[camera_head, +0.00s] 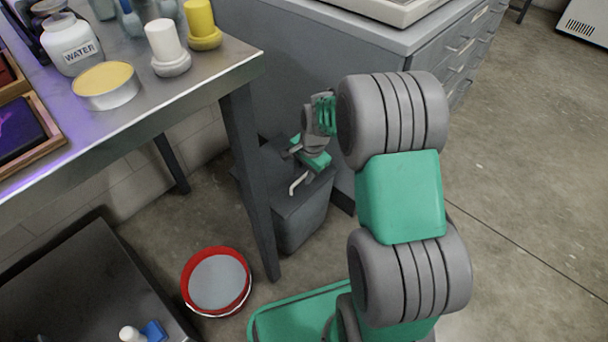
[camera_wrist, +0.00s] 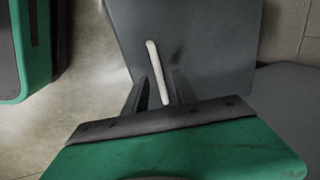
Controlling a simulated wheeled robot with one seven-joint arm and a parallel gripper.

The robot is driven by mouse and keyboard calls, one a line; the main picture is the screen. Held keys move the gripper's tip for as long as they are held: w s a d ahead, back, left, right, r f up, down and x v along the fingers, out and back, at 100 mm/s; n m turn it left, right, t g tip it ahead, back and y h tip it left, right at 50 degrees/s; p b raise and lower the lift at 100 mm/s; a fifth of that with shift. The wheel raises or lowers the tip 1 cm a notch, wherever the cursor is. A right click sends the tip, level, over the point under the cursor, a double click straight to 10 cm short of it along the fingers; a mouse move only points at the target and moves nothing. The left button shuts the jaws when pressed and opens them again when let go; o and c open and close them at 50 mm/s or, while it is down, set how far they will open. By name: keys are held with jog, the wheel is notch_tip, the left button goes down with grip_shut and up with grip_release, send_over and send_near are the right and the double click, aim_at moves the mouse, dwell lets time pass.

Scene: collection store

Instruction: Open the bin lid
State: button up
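The dark grey bin (camera_head: 303,217) stands on the floor between the table leg and the grey cabinet. Its lid (camera_wrist: 205,40) appears to be down, though my gripper and arm hide part of it in the head view. A pale bar handle (camera_head: 298,183) is on the lid; it also shows in the wrist view (camera_wrist: 153,62). My gripper (camera_head: 300,157) is just above the lid, by the handle. In the wrist view its two dark fingers (camera_wrist: 159,80) are apart, with the handle's near end between them in the picture. Contact with the handle cannot be told.
The metal table (camera_head: 190,85) and its leg (camera_head: 247,175) are close left of the bin. The drawer cabinet (camera_head: 290,70) is close behind it. A red bucket (camera_head: 188,283) stands on the floor at lower left. Open floor lies to the right.

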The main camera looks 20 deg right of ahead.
grip_shut()
jog(key=shift+r, duration=0.1)
dwell(1.2)
